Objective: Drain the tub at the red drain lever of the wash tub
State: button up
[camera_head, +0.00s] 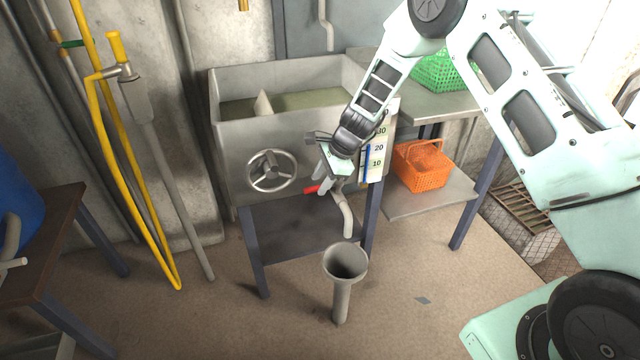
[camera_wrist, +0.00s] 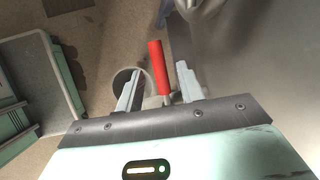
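The wash tub (camera_head: 232,150) is a grey metal box on blue legs, with murky greenish water (camera_head: 290,101) inside. The red drain lever (camera_head: 311,189) sticks out to the left at the lower front, above a bent drain spout (camera_head: 347,214). In the wrist view the red lever (camera_wrist: 158,68) lies between the two fingers of my gripper (camera_wrist: 157,88), with a gap visible on each side. My gripper (camera_head: 325,185) is open at the lever in the head view and partly covers its right end. A grey funnel (camera_head: 345,262) stands on the floor below the spout.
A handwheel (camera_head: 271,171) is on the tub front, left of the lever. A level gauge (camera_head: 376,150) is at its right. An orange basket (camera_head: 421,165) sits on a low shelf. Yellow hose (camera_head: 140,220) hangs at left. The floor in front is mostly clear.

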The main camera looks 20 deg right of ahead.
jog(key=shift+w+a+f, duration=0.1)
jog(key=shift+a+f, duration=0.1)
jog(key=shift+f, duration=0.25)
grip_shut()
jog(key=shift+s+d+n+g+h+p, duration=0.35)
jog(key=shift+s+d+n+g+p, duration=0.45)
jog(key=shift+n, duration=2.05)
jog(key=shift+s+d+n+g+h+p, duration=0.4)
jog(key=shift+s+d+n+g, duration=0.8)
jog(key=shift+n, duration=1.6)
jog(key=shift+s+d+n+g+h+p, duration=0.35)
jog(key=shift+s+d+n+g+p, duration=0.7)
jog(key=shift+n, duration=1.8)
jog(key=shift+w+a+g+b, duration=0.15)
jog(key=shift+w+g+b, duration=0.1)
jog(key=shift+w+b, duration=0.25)
